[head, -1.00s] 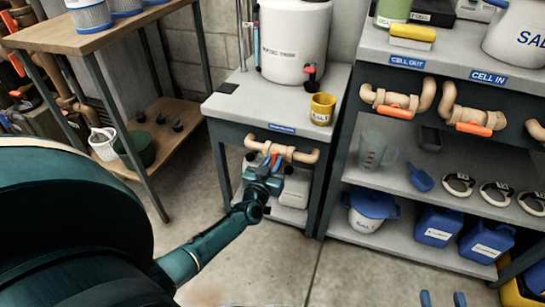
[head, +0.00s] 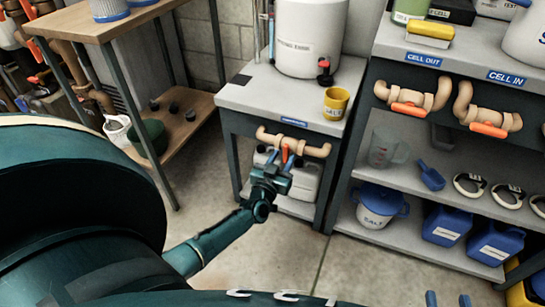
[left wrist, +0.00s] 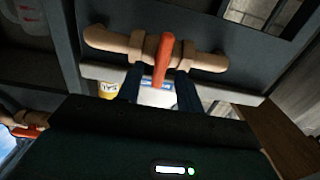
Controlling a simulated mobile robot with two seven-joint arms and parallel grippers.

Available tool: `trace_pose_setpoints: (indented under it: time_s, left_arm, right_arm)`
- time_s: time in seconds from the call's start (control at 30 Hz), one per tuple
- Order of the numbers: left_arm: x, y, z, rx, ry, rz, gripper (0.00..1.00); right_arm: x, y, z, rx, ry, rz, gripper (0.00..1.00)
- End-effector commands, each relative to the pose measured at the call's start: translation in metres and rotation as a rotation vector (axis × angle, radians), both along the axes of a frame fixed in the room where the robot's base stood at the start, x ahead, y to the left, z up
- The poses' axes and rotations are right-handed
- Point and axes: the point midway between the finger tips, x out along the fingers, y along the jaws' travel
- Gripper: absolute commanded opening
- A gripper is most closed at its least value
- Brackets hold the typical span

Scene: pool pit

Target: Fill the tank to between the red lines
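The white tank (head: 308,38) stands on a grey stand (head: 240,92); its printed label is not clearly legible. Thin vertical tubing (head: 271,30) stands at its left; I cannot make out red lines or a water level. A tan pipe valve (head: 315,150) with an orange handle (head: 285,152) sits under the stand's front edge. My left gripper (head: 283,157) is at this handle. In the left wrist view its fingers (left wrist: 158,88) are apart, with the orange handle (left wrist: 163,60) between them, crosswise to the pipe. My right gripper (head: 448,299) shows only two separated fingertips at the bottom edge.
A yellow cup (head: 335,104) stands on the tank's stand, near the black and red tap (head: 324,72). Right of it are shelves (head: 390,235) with cell valves, a clear jug (head: 388,150) and blue containers. A wooden table (head: 85,20) stands left. Some floor between is clear.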

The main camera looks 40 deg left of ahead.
Motion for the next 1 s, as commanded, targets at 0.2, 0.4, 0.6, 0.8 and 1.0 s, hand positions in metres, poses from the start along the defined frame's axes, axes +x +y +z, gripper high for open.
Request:
trace_pose_setpoints:
  time_s: [0.2, 0.4, 0.6, 0.8, 1.0]
  left_arm:
    - [-0.050, -0.012, 0.002, -0.001, 0.006, 0.000, 0.36]
    - [-0.088, -0.021, 0.002, -0.001, 0.004, 0.001, 0.36]
    - [-0.106, -0.025, 0.001, 0.000, 0.002, 0.000, 0.36]
    - [-0.109, -0.026, 0.000, 0.000, 0.001, 0.001, 0.36]
    - [-0.109, -0.026, 0.000, 0.000, 0.001, 0.000, 0.36]
  right_arm:
    - [-0.004, -0.004, 0.004, -0.006, 0.118, -0.015, 0.36]
    - [-0.009, -0.005, 0.002, -0.010, 0.196, -0.017, 0.36]
    - [-0.011, -0.006, 0.002, -0.008, 0.221, -0.018, 0.36]
    - [-0.012, -0.006, 0.001, -0.008, 0.226, -0.018, 0.36]
    - [-0.012, -0.006, 0.001, -0.007, 0.225, -0.018, 0.36]
